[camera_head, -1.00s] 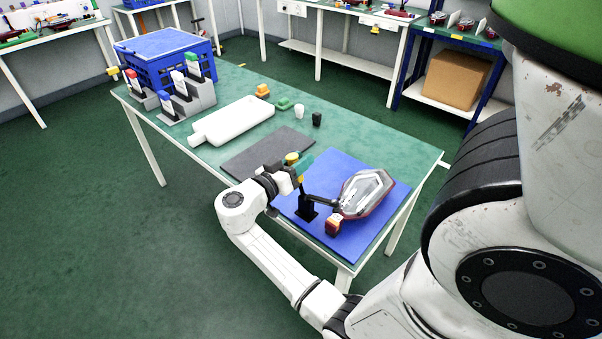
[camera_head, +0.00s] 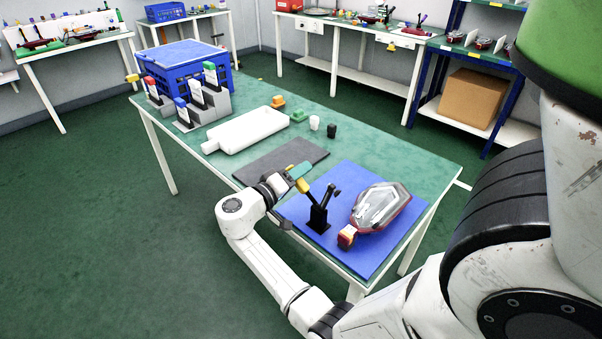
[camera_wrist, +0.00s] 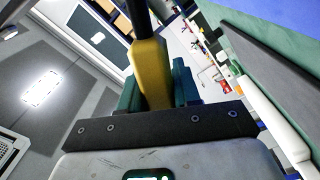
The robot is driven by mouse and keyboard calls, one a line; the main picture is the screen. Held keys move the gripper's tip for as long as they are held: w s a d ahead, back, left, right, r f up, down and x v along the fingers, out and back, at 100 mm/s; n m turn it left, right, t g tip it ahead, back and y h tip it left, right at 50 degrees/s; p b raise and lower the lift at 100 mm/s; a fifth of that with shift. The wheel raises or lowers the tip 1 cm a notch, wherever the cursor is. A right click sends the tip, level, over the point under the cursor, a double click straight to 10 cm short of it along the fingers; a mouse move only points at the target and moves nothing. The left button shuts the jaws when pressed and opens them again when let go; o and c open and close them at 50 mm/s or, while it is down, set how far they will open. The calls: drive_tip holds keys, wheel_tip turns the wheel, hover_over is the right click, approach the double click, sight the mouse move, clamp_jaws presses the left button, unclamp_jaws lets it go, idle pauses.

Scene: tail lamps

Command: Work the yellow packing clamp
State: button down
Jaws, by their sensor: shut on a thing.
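The packing clamp has a black base (camera_head: 319,219) on the blue mat (camera_head: 350,260). Its black arm (camera_head: 334,191) points up, clear of the lamp. Its yellow handle (camera_head: 304,187) leans left toward my gripper (camera_head: 299,178). In the wrist view the yellow handle (camera_wrist: 153,78) runs between the teal fingers of my gripper (camera_wrist: 157,88), which is shut on it. The tail lamp (camera_head: 381,206), clear with a red rim, lies on the mat right of the clamp. A red and orange piece (camera_head: 347,236) sits at its near end.
A dark grey mat (camera_head: 280,160) lies left of the blue mat. Beyond it are a white flat tray (camera_head: 245,131), small coloured blocks, a white cup (camera_head: 314,122) and a black one (camera_head: 332,130). Grey card stands (camera_head: 215,103) and a blue crate (camera_head: 185,66) occupy the far left end.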

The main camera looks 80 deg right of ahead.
drive_tip(key=shift+w+f, duration=0.1)
drive_tip(key=shift+w, duration=0.05)
idle(0.3)
drive_tip(key=c, duration=0.9)
unclamp_jaws()
drive_tip(key=b+v, duration=0.1)
drive_tip(key=v, duration=0.9)
drive_tip(key=shift+w+a, duration=0.15)
drive_tip(key=shift+a, duration=0.2)
